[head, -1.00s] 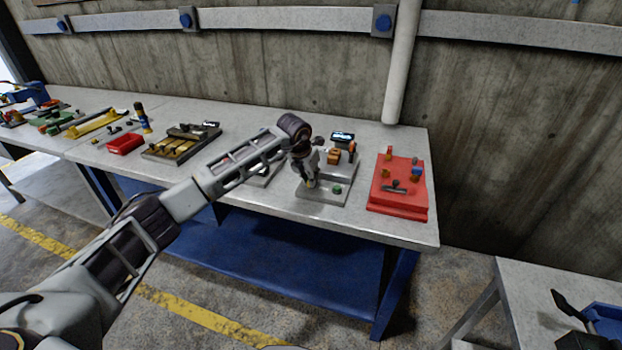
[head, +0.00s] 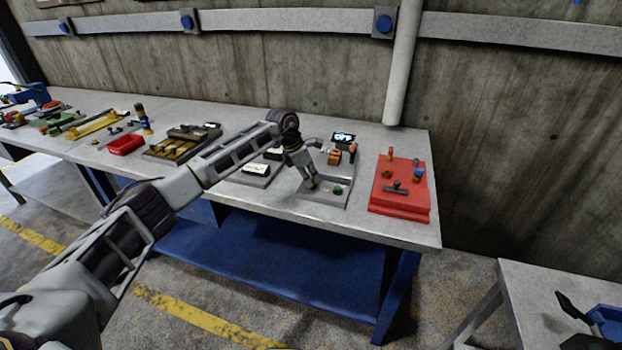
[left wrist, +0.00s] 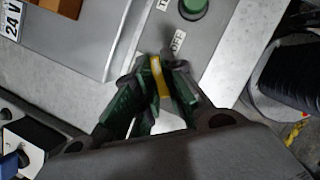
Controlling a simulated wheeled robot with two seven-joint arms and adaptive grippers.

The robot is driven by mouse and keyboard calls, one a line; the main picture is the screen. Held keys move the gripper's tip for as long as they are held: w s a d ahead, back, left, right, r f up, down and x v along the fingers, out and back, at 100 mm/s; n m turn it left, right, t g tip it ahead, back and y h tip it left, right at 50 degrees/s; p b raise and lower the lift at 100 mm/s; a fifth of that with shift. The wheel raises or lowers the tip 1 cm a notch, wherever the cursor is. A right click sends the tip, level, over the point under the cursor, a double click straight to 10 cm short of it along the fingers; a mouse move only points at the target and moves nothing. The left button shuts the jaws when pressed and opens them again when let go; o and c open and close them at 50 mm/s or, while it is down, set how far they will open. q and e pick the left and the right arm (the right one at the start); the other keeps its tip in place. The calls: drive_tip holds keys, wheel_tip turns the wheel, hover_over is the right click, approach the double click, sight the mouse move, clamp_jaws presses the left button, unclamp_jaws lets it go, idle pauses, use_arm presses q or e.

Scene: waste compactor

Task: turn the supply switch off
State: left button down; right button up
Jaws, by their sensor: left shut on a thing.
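The supply unit (head: 318,195) is a grey panel on the bench with a green button (head: 338,190). My left gripper (head: 312,186) is down at the left front of this panel. In the left wrist view its green-padded fingers (left wrist: 155,85) are shut on a small yellow-tipped piece (left wrist: 158,75), which looks like the supply switch. An "OFF" label (left wrist: 178,42) lies just beyond the fingertips, beside the green button (left wrist: 194,8). The fingers hide most of the switch, so its exact position is unclear. My right gripper is not in view.
A small lit display (head: 343,138) and an orange part (head: 335,157) stand behind the panel. A red block with knobs (head: 400,205) is to the right. Another grey unit (head: 250,178) is to the left, under my arm. A white pipe (head: 404,65) rises behind the bench.

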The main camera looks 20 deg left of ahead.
use_arm(q)
drive_tip(key=m, duration=0.2)
drive_tip(key=m+g, duration=0.1)
drive_tip(key=m, duration=0.1)
drive_tip(key=shift+w+g+h+b, duration=0.15)
drive_tip(key=shift+g+h+b, duration=0.15)
drive_tip(key=shift+h+b, duration=0.1)
drive_tip(key=shift+m+g, duration=0.4)
drive_tip(key=shift+m, duration=0.9)
drive_tip(key=shift+m+g+b, duration=0.3)
drive_tip(key=shift+m+b, duration=0.1)
drive_tip(key=shift+m, duration=0.2)
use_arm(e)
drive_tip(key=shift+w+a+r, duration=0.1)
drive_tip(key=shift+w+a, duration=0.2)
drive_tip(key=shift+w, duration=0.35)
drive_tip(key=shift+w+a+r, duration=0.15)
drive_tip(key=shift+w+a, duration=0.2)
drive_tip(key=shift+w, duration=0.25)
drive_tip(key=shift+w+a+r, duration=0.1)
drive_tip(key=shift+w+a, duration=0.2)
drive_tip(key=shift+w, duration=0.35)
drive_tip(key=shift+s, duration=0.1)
use_arm(q)
drive_tip(key=c, duration=1.5)
unclamp_jaws()
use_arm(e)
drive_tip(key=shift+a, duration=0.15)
